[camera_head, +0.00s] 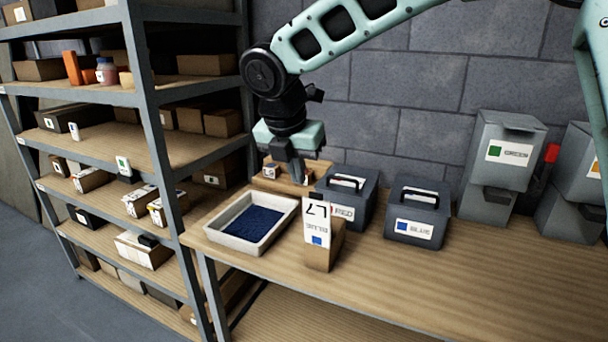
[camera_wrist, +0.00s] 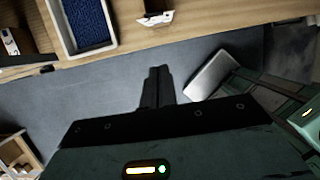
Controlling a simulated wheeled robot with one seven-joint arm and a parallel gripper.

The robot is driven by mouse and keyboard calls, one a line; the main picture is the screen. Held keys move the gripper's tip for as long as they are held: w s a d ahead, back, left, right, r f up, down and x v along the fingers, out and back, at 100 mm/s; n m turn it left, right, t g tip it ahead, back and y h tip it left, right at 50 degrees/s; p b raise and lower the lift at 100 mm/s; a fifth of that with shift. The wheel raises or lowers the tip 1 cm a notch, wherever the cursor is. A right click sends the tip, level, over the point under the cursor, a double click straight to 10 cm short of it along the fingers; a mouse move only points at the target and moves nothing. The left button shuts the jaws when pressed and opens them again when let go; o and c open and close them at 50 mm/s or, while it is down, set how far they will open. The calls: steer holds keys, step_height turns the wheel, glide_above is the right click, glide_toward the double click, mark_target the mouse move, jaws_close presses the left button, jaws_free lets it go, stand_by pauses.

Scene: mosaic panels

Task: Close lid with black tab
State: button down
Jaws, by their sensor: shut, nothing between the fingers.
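My gripper (camera_head: 298,178) points down over the back of the workbench, behind the white tray and left of the toolbox labelled RED. Its fingers (camera_wrist: 156,72) are together and empty in the wrist view. The dark grey RED toolbox (camera_head: 358,212) and BLUE toolbox (camera_head: 418,232) stand shut, each with a black handle on top. A grey bin labelled GREEN (camera_head: 494,178) stands further right, and another grey bin (camera_head: 570,208) is partly cut off. I cannot tell which lid carries the black tab.
A white tray with blue contents (camera_head: 276,238) sits at the bench's left end. A cardboard box (camera_head: 322,256) with a white card reading L7 and BLUE stands in front of the RED toolbox. A loaded shelf rack (camera_head: 140,60) stands left. The bench's front right is clear.

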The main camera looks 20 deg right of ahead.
steer(key=w+d+f+p, duration=0.3)
steer(key=w+d+f, duration=0.1)
steer(key=f, duration=0.4)
steer(key=shift+w+d, duration=0.25)
steer(key=shift+w, duration=0.4)
steer(key=shift+p, duration=0.3)
